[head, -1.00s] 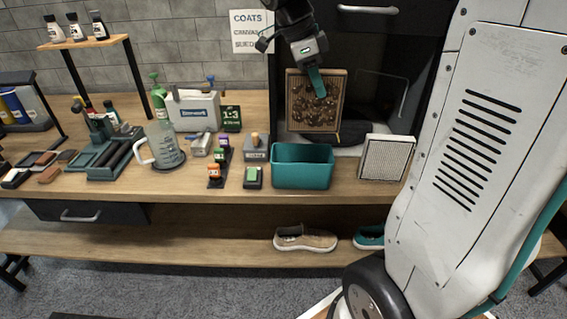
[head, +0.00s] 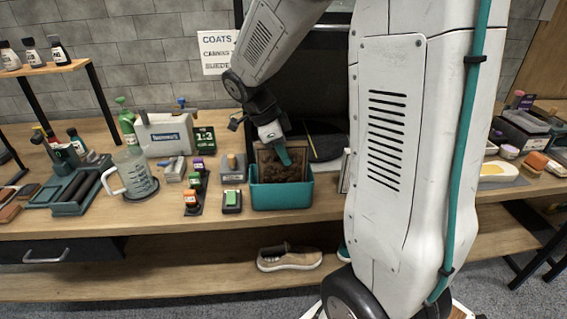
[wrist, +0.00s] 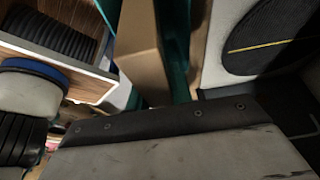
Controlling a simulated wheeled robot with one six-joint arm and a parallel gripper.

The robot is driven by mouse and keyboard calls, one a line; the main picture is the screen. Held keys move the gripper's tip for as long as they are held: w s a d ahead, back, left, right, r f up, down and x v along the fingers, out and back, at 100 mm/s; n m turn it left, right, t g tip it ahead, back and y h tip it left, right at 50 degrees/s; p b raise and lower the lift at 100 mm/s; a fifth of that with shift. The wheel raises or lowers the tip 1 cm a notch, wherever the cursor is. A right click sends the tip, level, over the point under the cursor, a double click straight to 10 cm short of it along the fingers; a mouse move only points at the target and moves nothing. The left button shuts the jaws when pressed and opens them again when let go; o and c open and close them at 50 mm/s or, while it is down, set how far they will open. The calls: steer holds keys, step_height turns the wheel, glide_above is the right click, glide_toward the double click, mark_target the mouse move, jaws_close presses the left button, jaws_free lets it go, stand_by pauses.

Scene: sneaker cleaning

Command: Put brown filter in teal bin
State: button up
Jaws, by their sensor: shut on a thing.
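The brown filter (head: 272,163) is a dirty, framed square panel. In the head view it stands upright with its lower part inside the teal bin (head: 281,196), hidden by the bin's front wall. My gripper (head: 284,157) is shut on the filter, with a teal finger against its front face. In the wrist view the brown filter frame (wrist: 138,50) shows close up beside a teal strip. I cannot tell whether the filter touches the bin's floor.
A white filter (head: 345,172) stands right of the bin, mostly hidden behind my body. A grey block (head: 233,168) and a green-topped block (head: 232,199) sit close on the bin's left. A measuring jug (head: 134,177) stands further left.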

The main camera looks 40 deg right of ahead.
steer(key=shift+f, duration=1.8)
steer(key=o, duration=0.9)
steer(key=v, duration=1.2)
steer(key=s+a+r+n+t+y, duration=0.1)
steer(key=s+a+n, duration=0.4)
steer(key=s+n, duration=0.6)
steer(key=s+a+n+t+y, duration=0.2)
steer(key=s+a+n, duration=0.4)
steer(key=s+n, duration=0.5)
steer(key=n, duration=0.2)
steer(key=shift+r+n+t+y, duration=0.3)
steer(key=shift+r+n+t, duration=0.1)
